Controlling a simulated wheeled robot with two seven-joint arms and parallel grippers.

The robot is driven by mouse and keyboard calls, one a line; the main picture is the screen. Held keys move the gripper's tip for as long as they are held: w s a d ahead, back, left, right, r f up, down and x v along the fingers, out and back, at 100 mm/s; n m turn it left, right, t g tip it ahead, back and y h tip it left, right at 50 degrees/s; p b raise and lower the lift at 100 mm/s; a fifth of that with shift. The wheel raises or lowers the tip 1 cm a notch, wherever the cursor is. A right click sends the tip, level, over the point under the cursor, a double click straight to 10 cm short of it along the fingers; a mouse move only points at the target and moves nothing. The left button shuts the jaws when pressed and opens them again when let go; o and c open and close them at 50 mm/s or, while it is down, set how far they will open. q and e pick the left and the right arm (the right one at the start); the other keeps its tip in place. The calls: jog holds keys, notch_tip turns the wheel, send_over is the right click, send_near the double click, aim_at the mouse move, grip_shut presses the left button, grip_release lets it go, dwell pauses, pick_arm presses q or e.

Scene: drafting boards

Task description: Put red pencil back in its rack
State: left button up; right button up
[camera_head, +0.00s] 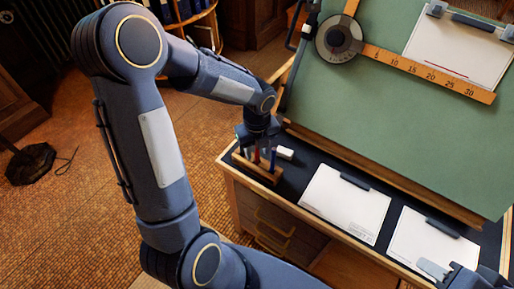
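A small wooden rack (262,174) stands at the left end of the dark desk top. A red pencil (257,156) shows upright at the rack, directly below my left gripper (258,146). A blue pencil (273,160) stands to its right in the rack. My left gripper points down over the rack and hides the upper part of the red pencil. I cannot tell whether its fingers are closed on the pencil or whether the pencil is fully seated. My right gripper (433,269) is partly in view at the lower right, over a paper, and its opening cannot be made out.
A white block (284,153) lies just behind the rack. Two clipped paper sheets (343,203) (432,243) lie on the desk to the right. A tilted green drafting board (400,135) with a wooden ruler (430,75) rises behind.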

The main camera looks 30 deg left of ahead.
pick_arm(q)
jog(key=shift+r+p, duration=0.3)
jog(key=shift+r, duration=3.6)
jog(key=shift+s+r+n, duration=0.3)
jog(key=shift+n, duration=0.1)
jog(key=s+d+r+n+t+h, duration=0.2)
jog(key=s+n, duration=0.6)
jog(key=n, duration=0.5)
jog(key=s+d+r+n+t+h, duration=0.1)
jog(key=s+d+r+n+t, duration=0.1)
jog(key=s+n, duration=0.6)
jog(key=shift+r+n+t+h, duration=0.4)
jog(key=shift+r+n+t, duration=0.65)
jog(key=shift+n, duration=1.65)
jog(key=shift+s+r+g, duration=0.1)
jog(key=shift+r+g, duration=0.15)
